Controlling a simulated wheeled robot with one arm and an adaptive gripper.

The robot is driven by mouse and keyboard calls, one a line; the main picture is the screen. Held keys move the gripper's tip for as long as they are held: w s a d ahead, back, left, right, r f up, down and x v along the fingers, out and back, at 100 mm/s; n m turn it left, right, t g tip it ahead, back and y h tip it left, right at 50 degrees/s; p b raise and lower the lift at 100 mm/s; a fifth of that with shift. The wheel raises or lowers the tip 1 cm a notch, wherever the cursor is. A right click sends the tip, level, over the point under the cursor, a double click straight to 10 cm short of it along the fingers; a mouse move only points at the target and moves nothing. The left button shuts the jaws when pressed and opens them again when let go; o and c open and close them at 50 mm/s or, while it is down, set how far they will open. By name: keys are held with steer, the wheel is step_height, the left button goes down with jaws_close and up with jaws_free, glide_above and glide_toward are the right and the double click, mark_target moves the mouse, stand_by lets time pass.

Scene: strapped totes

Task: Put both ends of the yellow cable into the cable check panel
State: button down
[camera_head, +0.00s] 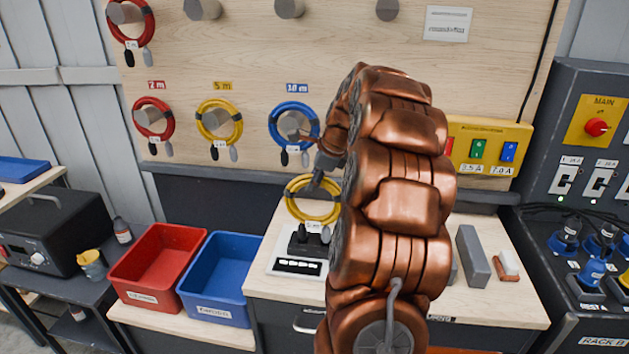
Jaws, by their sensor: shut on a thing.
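My gripper (316,185) is dark and reaches down from my copper-coloured arm. It is shut on a coiled yellow cable (292,209), at the coil's upper right side. The coil hangs above the workbench, with a white tag at its bottom. Its plug ends hang low, close to the cable check panel (283,264), a pale base with a black block on the bench. I cannot tell whether either end is in a socket. My arm hides the bench right of the panel. Another yellow coil (203,122) hangs on the wall board under a "5 m" label.
Red coils (169,124) and a blue coil (271,122) hang on pegs. A red bin (124,283) and a blue bin (191,301) stand left of the bench. A grey block (473,257) lies on the bench's right. A dark rack (560,130) stands far right.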

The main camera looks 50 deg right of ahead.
steer(key=shift+f+b, duration=0.4)
steer(key=shift+f, duration=1.2)
stand_by(1.6)
steer(key=c, duration=0.7)
jaws_free()
steer(key=shift+c, duration=0.2)
steer(key=shift+f, duration=0.1)
steer(key=a+v, duration=0.1)
steer(key=v, duration=1.1)
steer(key=s+a+f+n+g+y, duration=0.1)
steer(key=s+a+f+n+g, duration=0.1)
steer(key=a+n, duration=0.8)
steer(key=s+a+f+n+g, duration=0.2)
steer(key=s+a+f+n, duration=0.15)
steer(key=a, duration=1.25)
steer(key=s+a+f+n+g+h, duration=0.1)
steer(key=s+a+f+n, duration=0.3)
steer(key=s+n, duration=0.3)
steer(key=s+a+f+n+g, duration=0.1)
steer(key=s+a+f+n, duration=0.3)
steer(key=s+a+n, duration=0.3)
steer(key=s+n, duration=0.1)
steer(key=s, duration=0.4)
steer(key=shift+s+f+g+h, duration=0.35)
steer(key=shift+g+h, duration=0.05)
